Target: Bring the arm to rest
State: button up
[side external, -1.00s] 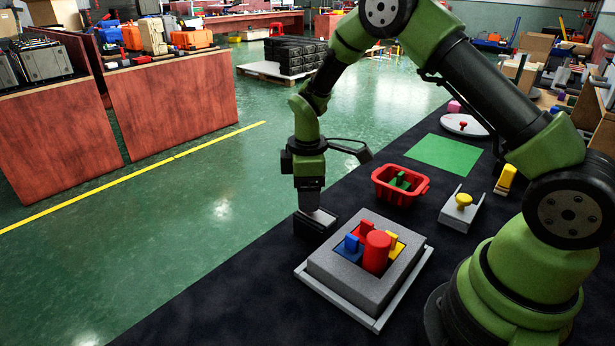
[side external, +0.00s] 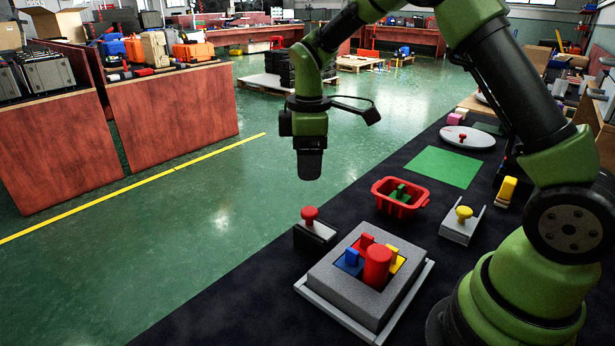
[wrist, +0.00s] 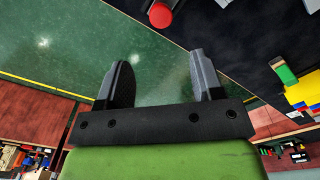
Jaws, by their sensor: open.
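My gripper (side external: 309,163) hangs in the air above the near-left edge of the black table, pointing down. In the wrist view my gripper (wrist: 160,82) has its two fingers apart with nothing between them. Below it, a grey block with a red knob (side external: 310,216) stands in a dark holder at the table edge. The red knob also shows at the top of the wrist view (wrist: 160,15). It is apart from the fingers.
A grey tray (side external: 322,284) holds red, blue and yellow pieces. Beyond it are a red bin (side external: 382,202) with a green piece, a grey holder (side external: 455,229) with a yellow knob, a green mat (side external: 442,166) and a white disc (side external: 485,140). Open floor lies left.

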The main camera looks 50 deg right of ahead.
jog(key=s+a+r+m+t, duration=0.2)
jog(key=s+r+m, duration=0.15)
jog(key=r, duration=0.45)
jog(key=s+a+r+m+t, duration=0.1)
jog(key=s+r+m, duration=0.1)
jog(key=s, duration=0.3)
jog(key=s+a+r+m+t+y, duration=0.1)
jog(key=s+m+t, duration=0.1)
jog(key=s+m, duration=0.2)
jog(key=s+a+r+m+t+y, duration=0.1)
jog(key=s+r+m+t, duration=0.1)
jog(key=s, duration=0.6)
jog(key=shift+s+a+r+m, duration=0.25)
jog(key=shift+a+r+m, duration=0.1)
jog(key=shift+m, duration=0.3)
